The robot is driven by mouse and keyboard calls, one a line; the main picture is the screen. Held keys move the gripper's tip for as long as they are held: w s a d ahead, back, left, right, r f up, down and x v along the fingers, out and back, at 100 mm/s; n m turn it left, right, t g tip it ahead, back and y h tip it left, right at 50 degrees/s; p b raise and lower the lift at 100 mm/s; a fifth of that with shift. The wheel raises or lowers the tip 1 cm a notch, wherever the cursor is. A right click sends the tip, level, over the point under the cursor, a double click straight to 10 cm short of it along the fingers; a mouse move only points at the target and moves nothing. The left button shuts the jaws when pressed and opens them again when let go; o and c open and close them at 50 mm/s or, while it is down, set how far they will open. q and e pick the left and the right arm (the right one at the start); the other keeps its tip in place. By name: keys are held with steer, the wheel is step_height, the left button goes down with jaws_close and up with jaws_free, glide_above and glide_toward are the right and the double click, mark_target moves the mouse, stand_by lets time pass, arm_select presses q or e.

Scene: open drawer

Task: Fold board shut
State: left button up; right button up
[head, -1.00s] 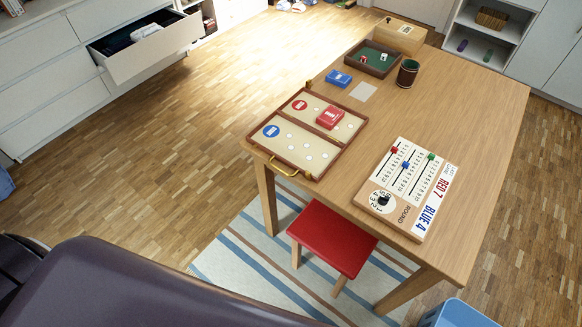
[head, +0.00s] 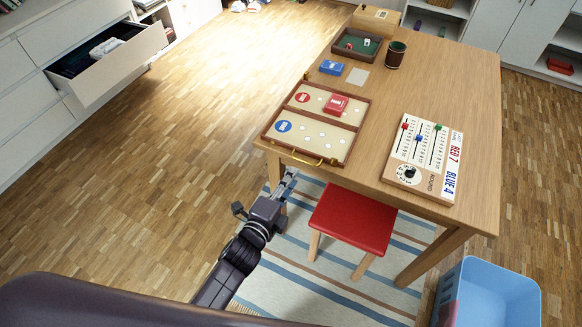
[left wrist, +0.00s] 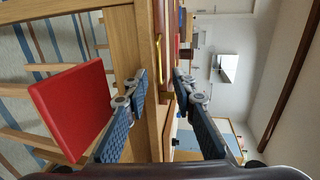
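The folding board (head: 297,145) lies open and flat on the wooden table (head: 455,85), with a brown frame and two cream halves. Its gold handle (head: 308,159) is on the near edge, by the table's front-left edge. My right gripper is not in view.
A scoreboard (head: 424,158) lies right of the board. A blue box (head: 331,67), a dice tray (head: 345,53) and a dark cup (head: 395,55) stand behind it. A red stool (head: 352,218) is under the table's front, near my left gripper. A blue bin (head: 490,293) stands at lower right.

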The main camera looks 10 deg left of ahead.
mark_target(304, 162)
arm_select(q)
steer(key=x, duration=0.5)
steer(key=shift+w+d+f, duration=0.2)
steer(key=shift+w+d, duration=0.05)
steer(key=shift+d, duration=0.05)
steer(key=shift+w+d+f, duration=0.1)
steer(key=shift+w+f, duration=0.05)
steer(key=shift+w, duration=0.65)
jaws_close()
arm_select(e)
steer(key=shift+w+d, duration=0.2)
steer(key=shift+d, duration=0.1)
